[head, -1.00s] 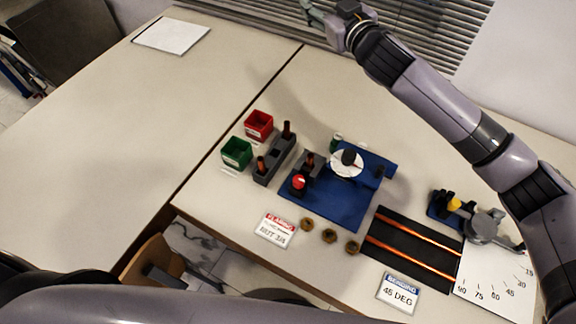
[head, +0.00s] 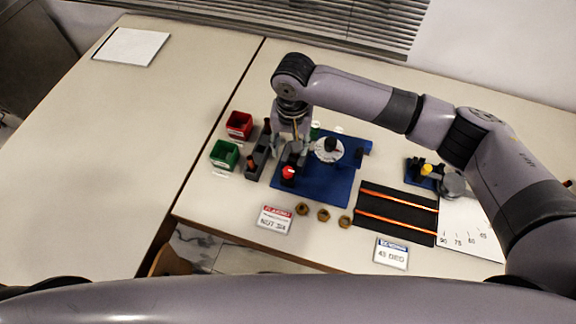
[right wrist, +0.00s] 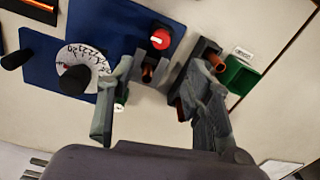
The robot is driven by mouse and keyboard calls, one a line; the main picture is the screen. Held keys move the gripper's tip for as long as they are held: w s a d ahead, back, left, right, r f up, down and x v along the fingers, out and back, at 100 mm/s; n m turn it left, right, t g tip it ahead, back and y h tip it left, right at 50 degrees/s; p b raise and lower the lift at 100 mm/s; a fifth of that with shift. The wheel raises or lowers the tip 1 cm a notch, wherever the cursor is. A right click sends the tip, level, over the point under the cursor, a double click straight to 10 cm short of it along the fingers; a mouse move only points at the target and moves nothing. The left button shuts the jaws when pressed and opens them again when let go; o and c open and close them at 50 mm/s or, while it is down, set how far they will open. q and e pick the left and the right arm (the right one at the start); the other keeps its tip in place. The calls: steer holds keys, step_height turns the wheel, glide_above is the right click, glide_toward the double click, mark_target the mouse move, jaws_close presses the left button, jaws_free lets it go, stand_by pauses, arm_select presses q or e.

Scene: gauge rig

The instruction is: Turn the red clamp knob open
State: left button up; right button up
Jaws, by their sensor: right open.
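The red clamp knob (head: 288,172) sits at the front left of the blue flaring base (head: 325,187), beside a dark clamp block. It also shows in the right wrist view (right wrist: 160,39), with a pale mark on its red top. My right gripper (head: 291,146) is open above the clamp block, just behind the knob. In the right wrist view its fingers (right wrist: 162,72) stand apart, with a copper tube end (right wrist: 148,74) between them. The knob lies beyond the fingertips, apart from them. My left gripper is not in view.
A grey rack (head: 258,158) holding copper tubes stands left of the clamp, by the red bin (head: 239,125) and green bin (head: 224,155). A white dial (head: 328,149) is right of the gripper. Brass nuts (head: 323,215) lie in front. The left table is mostly clear.

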mark_target(288, 170)
steer(key=f, duration=0.6)
steer(key=f+p, duration=0.1)
steer(key=f, duration=0.5)
steer(key=shift+a+f, duration=0.2)
steer(key=shift+f, duration=0.1)
steer(key=shift+c, duration=0.5)
jaws_close()
